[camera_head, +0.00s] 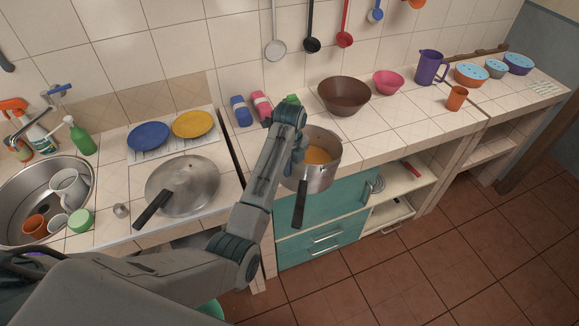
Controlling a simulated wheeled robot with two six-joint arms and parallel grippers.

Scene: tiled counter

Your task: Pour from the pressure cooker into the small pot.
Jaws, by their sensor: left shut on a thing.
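A deep steel pot (318,178) with a long black handle, which looks like the pressure cooker, holds orange contents. It appears roughly upright at the counter's front edge, above the teal drawers. My left gripper (298,154) is shut on its left rim side; the fingertips are mostly hidden by my arm. A wide steel vessel (185,180) with a black handle sits on the left counter; I cannot tell whether this is the small pot. No other pot clearly shows. My right gripper is not in view.
A brown bowl (344,93) and a pink bowl (388,82) stand behind the pot, with a purple jug (430,67) farther right. Blue (148,136) and yellow (193,124) plates lie left. A sink (30,190) is far left. The counter right of the pot has free room.

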